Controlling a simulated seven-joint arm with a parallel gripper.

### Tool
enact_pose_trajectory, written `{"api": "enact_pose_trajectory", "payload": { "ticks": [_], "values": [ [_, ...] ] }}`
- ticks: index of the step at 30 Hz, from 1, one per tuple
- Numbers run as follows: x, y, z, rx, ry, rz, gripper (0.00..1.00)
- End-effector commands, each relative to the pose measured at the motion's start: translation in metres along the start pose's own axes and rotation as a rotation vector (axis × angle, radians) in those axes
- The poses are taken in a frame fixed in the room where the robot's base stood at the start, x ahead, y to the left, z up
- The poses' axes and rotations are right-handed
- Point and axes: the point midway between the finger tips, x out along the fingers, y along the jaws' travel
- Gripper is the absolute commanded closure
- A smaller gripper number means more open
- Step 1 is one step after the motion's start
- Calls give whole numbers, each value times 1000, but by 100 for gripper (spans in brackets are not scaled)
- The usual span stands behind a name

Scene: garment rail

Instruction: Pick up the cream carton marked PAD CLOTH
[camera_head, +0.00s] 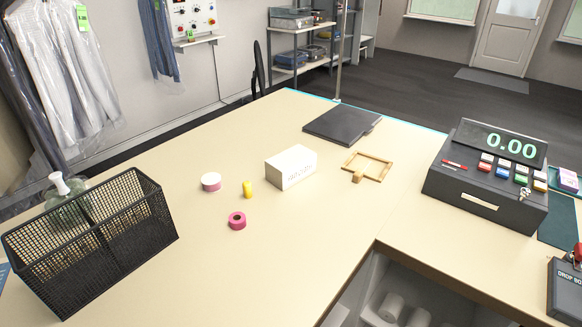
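A cream-white box-shaped carton (290,167) sits on the pale counter (190,255), near the middle of the view. No part of my gripper shows in this view.
Left of the carton stand a yellow cylinder (247,189), a pink-and-white round tub (211,182) and a pink ring-shaped roll (237,221). A wooden frame (368,167) and dark folder (342,124) lie right and behind. A black wire basket (92,240) and cash register (487,177) flank the counter.

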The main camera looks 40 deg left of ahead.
Motion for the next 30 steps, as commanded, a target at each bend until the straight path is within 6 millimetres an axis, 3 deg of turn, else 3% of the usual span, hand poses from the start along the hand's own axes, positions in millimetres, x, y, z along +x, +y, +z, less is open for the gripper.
{"api": "enact_pose_trajectory", "payload": {
  "ticks": [13, 30],
  "values": [
    [0, 0, 0, 0, 0, 0, 56],
    [0, 0, 0, 0, 0, 0, 2]
  ]
}}
